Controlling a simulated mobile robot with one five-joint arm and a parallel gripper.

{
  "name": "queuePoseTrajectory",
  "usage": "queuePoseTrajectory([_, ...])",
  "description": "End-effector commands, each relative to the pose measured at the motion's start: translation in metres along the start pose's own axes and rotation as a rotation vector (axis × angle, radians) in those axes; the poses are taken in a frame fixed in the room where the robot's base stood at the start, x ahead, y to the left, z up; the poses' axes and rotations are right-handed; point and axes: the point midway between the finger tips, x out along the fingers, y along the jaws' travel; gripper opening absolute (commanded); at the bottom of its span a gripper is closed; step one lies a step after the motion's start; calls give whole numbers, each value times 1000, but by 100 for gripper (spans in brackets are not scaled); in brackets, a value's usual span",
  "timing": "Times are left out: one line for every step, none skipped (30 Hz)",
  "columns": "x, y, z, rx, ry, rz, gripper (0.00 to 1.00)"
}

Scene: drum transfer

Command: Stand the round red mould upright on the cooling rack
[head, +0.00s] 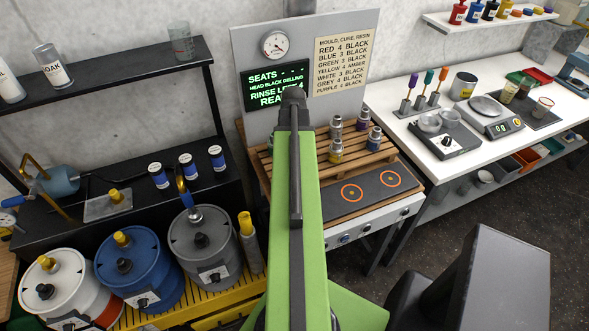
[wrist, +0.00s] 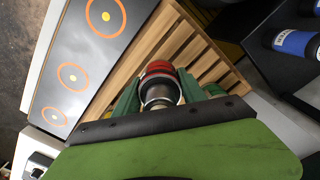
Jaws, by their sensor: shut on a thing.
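In the wrist view my gripper (wrist: 158,92) is shut on the round red mould (wrist: 158,68), which has a red band and a pale metal part. The mould is over or near the wooden slats of the cooling rack (wrist: 138,62); I cannot tell whether it touches them. In the head view the slatted rack (head: 381,153) is behind my green arm, which hides the gripper and the red mould.
A dark plate (head: 370,190) with orange rings lies in front of the rack. Blue-labelled jars (head: 188,164) and drums (head: 140,270) stand left. A white bench (head: 420,125) with scales is right.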

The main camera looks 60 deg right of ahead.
Motion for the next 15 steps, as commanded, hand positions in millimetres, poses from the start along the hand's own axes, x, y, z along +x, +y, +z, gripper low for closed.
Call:
queuePoseTrajectory([0, -1, 0, 0, 0, 0, 0])
queuePoseTrajectory([0, -1, 0, 0, 0, 0, 0])
queuePoseTrajectory([1, -1, 0, 1, 0, 0, 0])
queuePoseTrajectory([3, 0, 0, 0, 0, 0, 0])
queuePoseTrajectory([7, 0, 0, 0, 0, 0, 0])
queuePoseTrajectory([13, 0, 0, 0, 0, 0, 0])
queuePoseTrajectory([19, 0, 0, 0, 0, 0, 0])
queuePoseTrajectory([25, 0, 0, 0, 0, 0, 0])
queuePoseTrajectory([33, 0, 0, 0, 0, 0, 0])
queuePoseTrajectory([38, 0, 0, 0, 0, 0, 0])
queuePoseTrajectory([42, 0, 0, 0, 0, 0, 0])
queuePoseTrajectory([44, 0, 0, 0, 0, 0, 0])
queuePoseTrajectory([44, 0, 0, -1, 0, 0, 0])
queuePoseTrajectory([42, 0, 0, -1, 0, 0, 0])
queuePoseTrajectory([40, 0, 0, -1, 0, 0, 0])
